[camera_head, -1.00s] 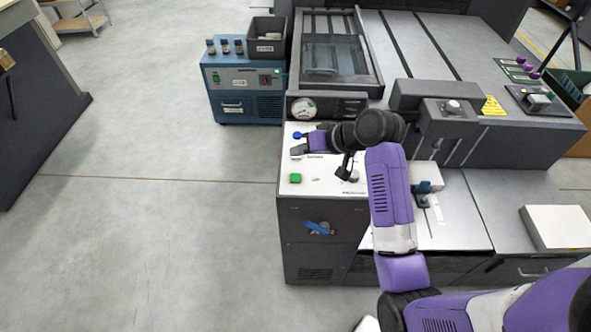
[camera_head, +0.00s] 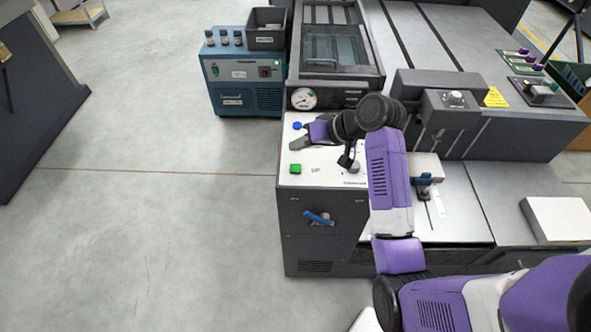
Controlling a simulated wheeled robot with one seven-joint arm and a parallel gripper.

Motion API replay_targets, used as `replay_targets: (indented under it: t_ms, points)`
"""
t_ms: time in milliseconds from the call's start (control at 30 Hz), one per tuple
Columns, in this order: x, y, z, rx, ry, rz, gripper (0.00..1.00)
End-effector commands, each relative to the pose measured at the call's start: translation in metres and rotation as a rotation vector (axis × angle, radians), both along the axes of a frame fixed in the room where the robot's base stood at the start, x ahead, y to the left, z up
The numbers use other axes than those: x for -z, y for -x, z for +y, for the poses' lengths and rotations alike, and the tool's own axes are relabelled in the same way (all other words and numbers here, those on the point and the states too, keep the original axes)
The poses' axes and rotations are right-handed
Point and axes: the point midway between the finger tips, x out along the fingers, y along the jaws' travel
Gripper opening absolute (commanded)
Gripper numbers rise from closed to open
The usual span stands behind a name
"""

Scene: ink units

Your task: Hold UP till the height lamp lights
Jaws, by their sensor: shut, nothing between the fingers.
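My gripper (camera_head: 299,144) is shut and empty. It reaches left over the white control panel (camera_head: 335,181) on the dark machine, with its fingertips between a blue button (camera_head: 297,126) and a green button (camera_head: 295,168). The tips look clear of both; I cannot tell their height above the panel. The print "UP" (camera_head: 315,170) stands right of the green button. My wrist and forearm hide the panel's right part. I cannot make out a height lamp or whether one is lit.
A round gauge (camera_head: 304,98) sits behind the panel. A blue handle (camera_head: 319,218) is on the cabinet front. A blue unit (camera_head: 243,83) with a dark bin (camera_head: 267,38) stands behind left. A white stack (camera_head: 557,219) lies at right. The floor at left is clear.

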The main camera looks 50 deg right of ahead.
Motion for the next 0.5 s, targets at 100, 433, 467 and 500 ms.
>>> replay_targets:
  t_ms: [100, 433, 467, 500]
  points:
    - [0.023, 0.0, 0.0, 0.001, 0.0, -0.001, 0.0]
    - [0.055, 0.0, 0.0, 0.001, -0.001, 0.0, 0.0]
    - [0.056, 0.0, 0.0, 0.001, -0.001, 0.0, 0.0]
    - [0.058, 0.0, 0.0, 0.001, 0.0, -0.001, 0.0]
